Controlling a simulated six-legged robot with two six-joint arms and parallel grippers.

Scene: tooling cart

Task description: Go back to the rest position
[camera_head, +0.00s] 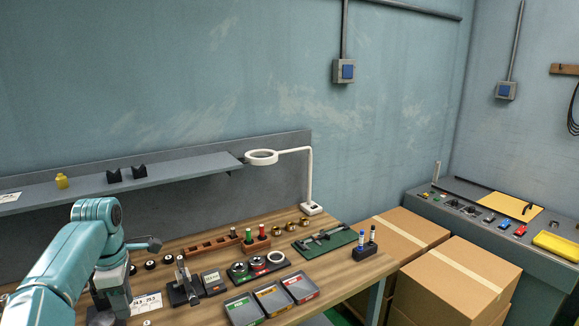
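My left arm, teal, comes in from the lower left, bends at a high elbow and reaches down over the left end of the wooden bench (330,272). My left gripper (112,300) points down at the bench's left part, dark and small. Its fingertips are not clear, so I cannot tell whether it is open or shut. I see nothing clearly held in it. My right arm and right gripper are out of view.
Close right of my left gripper stand a dark fixture (183,287) and a gauge box (213,282). Three labelled trays (243,310) lie at the front. A magnifier lamp (309,190) stands behind. Cardboard boxes (455,280) and a grey tooling cart (545,275) are right.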

